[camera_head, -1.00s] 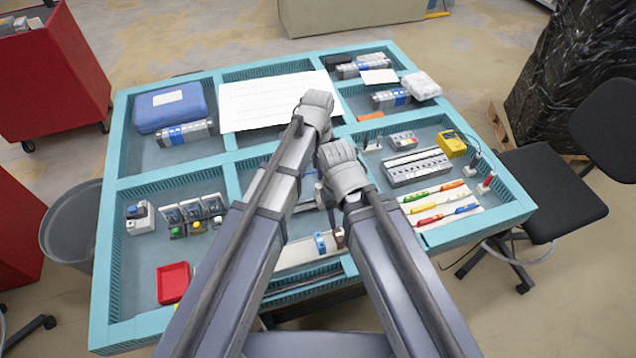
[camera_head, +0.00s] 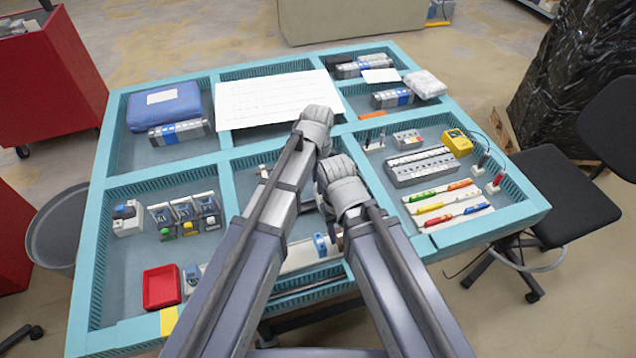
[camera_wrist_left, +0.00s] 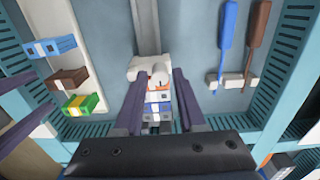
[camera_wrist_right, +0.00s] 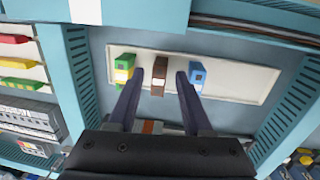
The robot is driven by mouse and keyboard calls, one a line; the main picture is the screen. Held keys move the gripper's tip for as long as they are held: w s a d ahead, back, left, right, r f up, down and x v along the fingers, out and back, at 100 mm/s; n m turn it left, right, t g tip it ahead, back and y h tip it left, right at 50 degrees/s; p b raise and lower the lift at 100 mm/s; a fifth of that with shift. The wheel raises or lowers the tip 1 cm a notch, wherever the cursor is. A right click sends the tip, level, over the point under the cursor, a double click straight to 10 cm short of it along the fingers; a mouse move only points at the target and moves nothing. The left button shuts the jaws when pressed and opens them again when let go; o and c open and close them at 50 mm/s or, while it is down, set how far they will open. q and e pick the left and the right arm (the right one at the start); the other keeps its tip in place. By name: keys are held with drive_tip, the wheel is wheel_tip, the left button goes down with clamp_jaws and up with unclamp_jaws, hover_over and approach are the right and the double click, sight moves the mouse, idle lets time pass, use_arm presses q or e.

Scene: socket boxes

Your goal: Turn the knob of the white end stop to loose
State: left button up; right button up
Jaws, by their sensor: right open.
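The white end stop (camera_wrist_left: 150,68) sits on a metal rail (camera_wrist_left: 146,28) in the left wrist view, at the end of a row of grey, orange and blue blocks (camera_wrist_left: 158,105). My left gripper (camera_wrist_left: 160,78) has one finger on each side of this row, close to the end stop. Its fingers are apart, but I cannot tell whether they press on anything. The end stop is hidden in the head view behind my arms. My right gripper (camera_wrist_right: 160,74) is open and empty above a white strip (camera_wrist_right: 230,82), with a brown block (camera_wrist_right: 160,72) between its fingertips in the picture.
A green-yellow block (camera_wrist_right: 123,68) and a blue block (camera_wrist_right: 197,75) stand on the strip beside the brown one. Blue (camera_wrist_left: 229,40) and brown (camera_wrist_left: 257,40) screwdrivers lie near the end stop. The turquoise divider walls (camera_head: 185,178) border the compartments. A red tray (camera_head: 161,287) stands at left.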

use_arm(q)
drive_tip(key=shift+c, duration=0.2)
clamp_jaws()
idle(0.3)
